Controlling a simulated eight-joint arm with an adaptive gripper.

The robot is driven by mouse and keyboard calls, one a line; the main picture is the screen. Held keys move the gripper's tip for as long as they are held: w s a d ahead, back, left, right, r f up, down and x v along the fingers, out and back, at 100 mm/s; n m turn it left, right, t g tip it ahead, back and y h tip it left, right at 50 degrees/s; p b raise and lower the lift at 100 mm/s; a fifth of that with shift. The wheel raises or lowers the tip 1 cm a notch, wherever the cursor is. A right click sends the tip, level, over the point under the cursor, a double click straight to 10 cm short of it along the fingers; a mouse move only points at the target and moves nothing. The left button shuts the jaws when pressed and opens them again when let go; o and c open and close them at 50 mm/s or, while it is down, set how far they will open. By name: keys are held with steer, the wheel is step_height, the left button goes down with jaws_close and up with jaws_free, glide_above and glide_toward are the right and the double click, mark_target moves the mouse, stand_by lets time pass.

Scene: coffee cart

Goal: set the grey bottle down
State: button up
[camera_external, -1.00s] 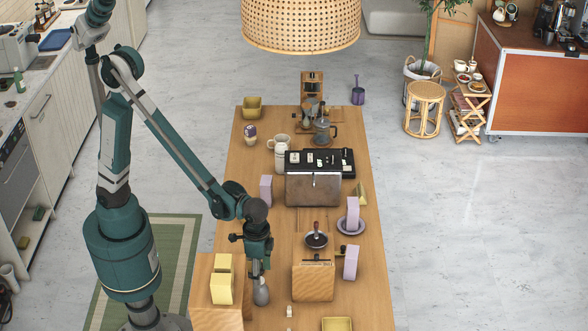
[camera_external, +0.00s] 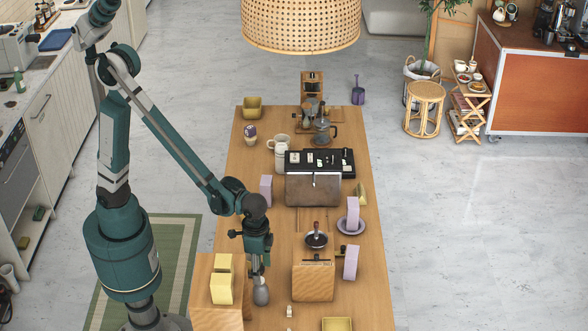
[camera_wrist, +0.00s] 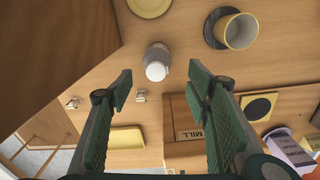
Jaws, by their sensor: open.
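The grey bottle (camera_external: 261,293) stands upright on the wooden table (camera_external: 275,315), right of the wooden box at the near left edge. In the wrist view the bottle (camera_wrist: 158,54) shows from above, with a pale round top. My gripper (camera_external: 259,267) is above the bottle in the outside view. In the wrist view my gripper (camera_wrist: 160,72) has its two green fingers spread wide, with the bottle beyond the gap between the tips. The fingers look clear of the bottle. The far side of its base is hidden.
The wooden box (camera_external: 205,305) with yellow packets (camera_external: 222,285) stands close left. A wooden mill box (camera_external: 313,282) stands right, with a lilac packet (camera_external: 351,262) beyond it. A yellow tray (camera_external: 337,324) lies near the front. Small items (camera_external: 289,311) lie right of the bottle.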

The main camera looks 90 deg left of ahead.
steer(key=s+a+r+t, duration=0.2)
steer(key=s+a+r, duration=0.3)
steer(key=a, duration=0.3)
steer(key=s+a+r+n+t, duration=0.1)
steer(key=s+a+r+t, duration=0.1)
steer(key=s+a+r, duration=0.4)
steer(key=s+a+r+t, duration=0.3)
steer(key=s+a+r, duration=0.3)
steer(key=a, duration=0.6)
steer(key=shift+a+r+n, duration=0.2)
steer(key=shift+r+n, duration=0.2)
steer(key=shift+r, duration=0.1)
steer(key=shift+s, duration=0.1)
step_height(320, 180, down, 8)
steer(key=b, duration=0.7)
steer(key=shift+b, duration=0.35)
steer(key=shift+r, duration=0.15)
